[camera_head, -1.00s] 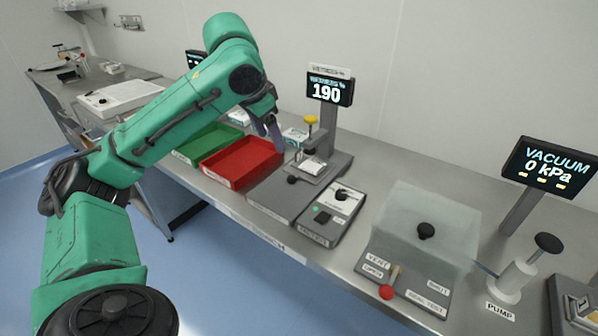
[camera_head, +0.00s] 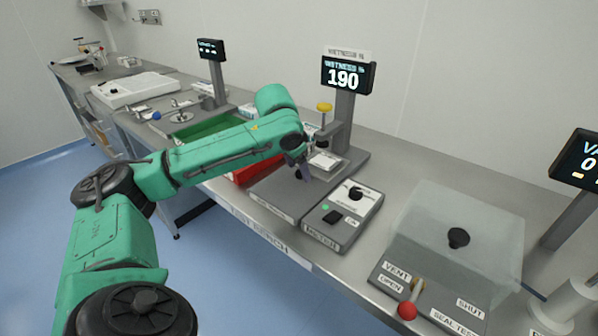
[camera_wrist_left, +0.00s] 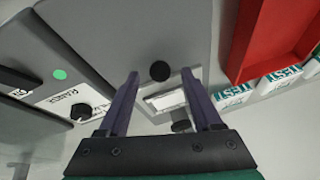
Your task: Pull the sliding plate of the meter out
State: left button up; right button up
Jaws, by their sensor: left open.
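The meter (camera_head: 345,220) is a grey bench unit with a round black dial, a green light and a black switch. Behind it a grey post carries a display reading 190 (camera_head: 345,76). The sliding plate (camera_head: 325,160) is pale and lies low at the post's foot; it also shows in the left wrist view (camera_wrist_left: 192,78), with a round black knob (camera_wrist_left: 160,71) at its edge. My left gripper (camera_head: 306,174) is open over the grey top beside the plate. In the left wrist view its fingers (camera_wrist_left: 160,74) stand either side of the knob, with no contact visible. The head view hides the knob.
A red tray (camera_head: 243,174) and a green tray (camera_head: 205,128) lie left of the meter. Small green-and-white boxes (camera_wrist_left: 280,82) stand by the red tray. A clear-lidded seal tester (camera_head: 450,240) stands to the right. The bench front edge is close to the meter.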

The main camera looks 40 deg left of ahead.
pick_arm(q)
jog(key=shift+x, duration=0.85)
grip_shut()
dwell(0.8)
